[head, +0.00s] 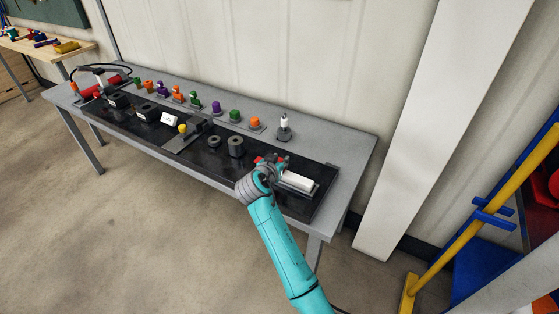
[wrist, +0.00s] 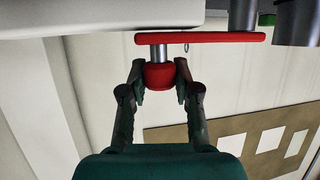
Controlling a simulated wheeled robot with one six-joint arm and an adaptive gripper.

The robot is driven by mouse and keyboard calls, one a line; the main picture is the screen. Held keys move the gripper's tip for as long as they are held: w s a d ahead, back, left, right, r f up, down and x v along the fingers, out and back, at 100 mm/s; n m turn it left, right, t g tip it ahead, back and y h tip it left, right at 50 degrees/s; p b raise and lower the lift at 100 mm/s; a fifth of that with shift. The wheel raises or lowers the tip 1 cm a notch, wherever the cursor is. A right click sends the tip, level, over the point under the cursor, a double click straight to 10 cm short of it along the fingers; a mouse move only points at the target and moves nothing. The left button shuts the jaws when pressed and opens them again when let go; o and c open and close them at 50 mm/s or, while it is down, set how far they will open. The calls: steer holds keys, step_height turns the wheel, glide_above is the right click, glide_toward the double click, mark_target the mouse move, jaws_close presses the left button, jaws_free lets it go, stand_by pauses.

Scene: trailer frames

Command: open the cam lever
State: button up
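The cam lever shows in the wrist view as a flat red bar (wrist: 205,38) with a short metal pin and a round red knob (wrist: 159,76) on it. My gripper (wrist: 160,72) has a finger on each side of the knob, with no clear gap between fingers and knob. In the head view my gripper (head: 268,166) is at the right end of the table, at a small fixture with red parts (head: 284,158) beside a white block (head: 298,181). My arm hides part of that fixture.
The fixture stands on a black mat (head: 318,203) on a grey table (head: 355,150). Dark round parts (head: 236,147) stand to its left. Coloured pieces (head: 216,107) line the back, near the wall. A yellow and blue frame (head: 470,225) is at the right.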

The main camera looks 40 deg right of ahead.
jaws_close()
steer(key=shift+w+d+n+t+y, duration=0.25)
steer(key=shift+d+n+t+y, duration=0.5)
steer(key=shift+n+t, duration=0.3)
steer(key=shift+w+d+n+t+y, duration=0.35)
steer(key=shift+n+t+y, duration=0.15)
steer(key=shift+n, duration=0.15)
steer(key=shift+w+d+n+t+y, duration=0.2)
steer(key=shift+d+n+t+y, duration=0.1)
steer(key=shift+n+t+y, duration=0.25)
steer(key=shift+w+d+n+t+y, duration=0.3)
steer(key=shift+w+n+t+y, duration=0.1)
steer(key=shift+n+y, duration=0.4)
